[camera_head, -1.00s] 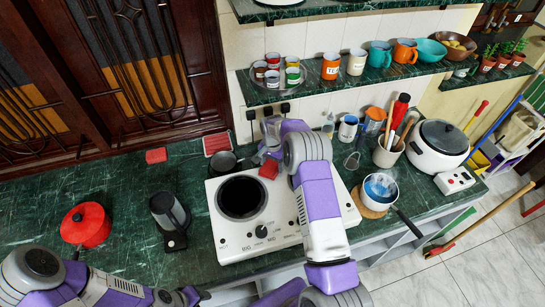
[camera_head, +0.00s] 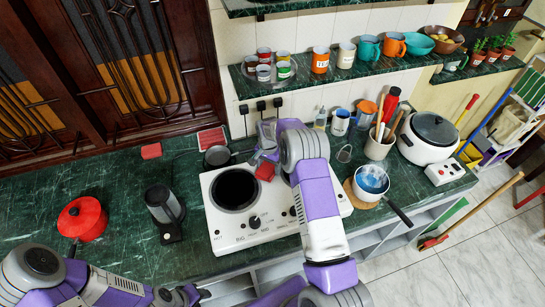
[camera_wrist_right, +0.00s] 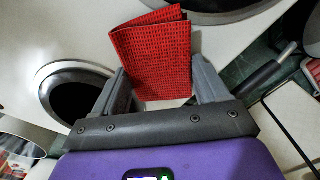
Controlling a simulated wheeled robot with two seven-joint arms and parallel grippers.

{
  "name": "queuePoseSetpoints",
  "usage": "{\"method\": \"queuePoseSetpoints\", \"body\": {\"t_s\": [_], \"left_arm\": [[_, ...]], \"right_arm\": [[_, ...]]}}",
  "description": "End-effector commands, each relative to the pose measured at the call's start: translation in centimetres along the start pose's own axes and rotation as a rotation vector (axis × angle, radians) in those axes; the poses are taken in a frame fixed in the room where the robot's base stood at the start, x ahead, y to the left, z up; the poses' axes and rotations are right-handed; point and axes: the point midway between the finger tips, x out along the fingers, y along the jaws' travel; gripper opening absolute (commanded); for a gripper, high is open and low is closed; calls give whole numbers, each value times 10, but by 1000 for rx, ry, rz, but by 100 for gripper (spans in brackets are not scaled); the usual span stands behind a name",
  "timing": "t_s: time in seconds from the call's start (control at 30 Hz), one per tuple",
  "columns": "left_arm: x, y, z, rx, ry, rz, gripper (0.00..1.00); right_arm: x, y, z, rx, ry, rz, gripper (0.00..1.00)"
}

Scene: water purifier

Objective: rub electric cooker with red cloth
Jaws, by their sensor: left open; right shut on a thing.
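The red cloth (camera_head: 265,171) is a small folded piece, held upright in my right gripper (camera_head: 268,157) at the back edge of the white electric cooker (camera_head: 221,239). The right wrist view shows the cloth (camera_wrist_right: 152,55) pinched between the two fingers of my right gripper (camera_wrist_right: 160,92). The cooker shows a round black plate and knobs; my right arm covers its middle. I cannot tell whether the cloth touches the cooker's surface. My left gripper (camera_head: 182,296) is open and empty at the front edge of the counter, left of the cooker.
A saucepan (camera_head: 371,181), a utensil holder (camera_head: 378,148) and a white rice cooker (camera_head: 424,151) stand to the right. Green counter between kettle and cooker is clear.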

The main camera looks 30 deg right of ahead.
Motion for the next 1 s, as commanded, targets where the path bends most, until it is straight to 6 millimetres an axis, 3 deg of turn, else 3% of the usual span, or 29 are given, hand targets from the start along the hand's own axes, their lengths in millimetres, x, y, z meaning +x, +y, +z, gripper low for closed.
{"method": "queuePoseSetpoints", "body": {"t_s": [0.07, 0.17, 0.7, 1.0], "left_arm": [[0, 0, 0, 0, -1, 0, 43], [-7, 3, 0, 0, 0, 0, 43], [-30, 11, 1, 0, 0, 0, 43], [-35, 13, 2, 0, 0, 0, 43]], "right_arm": [[0, 0, 4, -1, -3, 3, 45], [-21, 1, 2, 1, 1, -2, 45], [-70, 5, -1, 7, 0, 0, 45], [-81, 7, -1, 10, -1, 0, 45]]}}
